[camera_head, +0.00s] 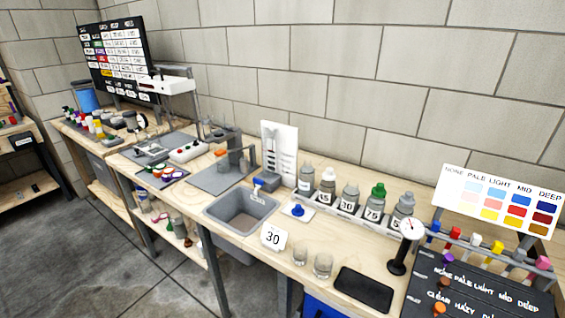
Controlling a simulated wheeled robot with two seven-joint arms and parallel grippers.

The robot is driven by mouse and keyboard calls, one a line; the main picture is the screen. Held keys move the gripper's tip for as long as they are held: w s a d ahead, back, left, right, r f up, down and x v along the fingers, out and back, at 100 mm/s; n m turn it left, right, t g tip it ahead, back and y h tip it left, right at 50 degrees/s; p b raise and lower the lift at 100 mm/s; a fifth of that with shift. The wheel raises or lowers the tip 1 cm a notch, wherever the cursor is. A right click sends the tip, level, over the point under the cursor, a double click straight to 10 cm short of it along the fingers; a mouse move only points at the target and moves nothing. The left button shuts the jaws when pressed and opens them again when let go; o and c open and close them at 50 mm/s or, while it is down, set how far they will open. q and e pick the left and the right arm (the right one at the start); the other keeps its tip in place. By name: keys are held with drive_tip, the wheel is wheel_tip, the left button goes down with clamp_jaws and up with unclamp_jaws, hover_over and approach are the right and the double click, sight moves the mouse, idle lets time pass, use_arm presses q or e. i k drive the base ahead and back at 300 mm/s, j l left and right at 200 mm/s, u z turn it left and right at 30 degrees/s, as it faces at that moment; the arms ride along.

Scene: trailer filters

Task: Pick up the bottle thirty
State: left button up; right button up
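Several grey bottles stand upright in a row in a pale rack (340,215) along the back of the bench. The bottle thirty (349,199) is the middle one, with a small label that seems to read 30. A white-capped bottle (327,186) stands to its left, and a green-capped bottle (375,203) labelled 75 to its right. A white card (273,237) marked 30 is at the bench's front edge, right of the sink. Neither of my grippers is in view.
A grey sink basin (240,214) lies left of the rack. Two small glasses (322,265) and a black mat (363,290) are in front of it. A dial gauge on a black stand (398,262) stands close to the row's right end.

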sight(351, 195)
drive_tip(key=i+j+z, duration=0.1)
drive_tip(key=j+z, duration=0.2)
drive_tip(key=z, duration=0.15)
drive_tip(key=j+z, duration=0.5)
drive_tip(key=i+l, duration=0.05)
drive_tip(key=l, duration=0.05)
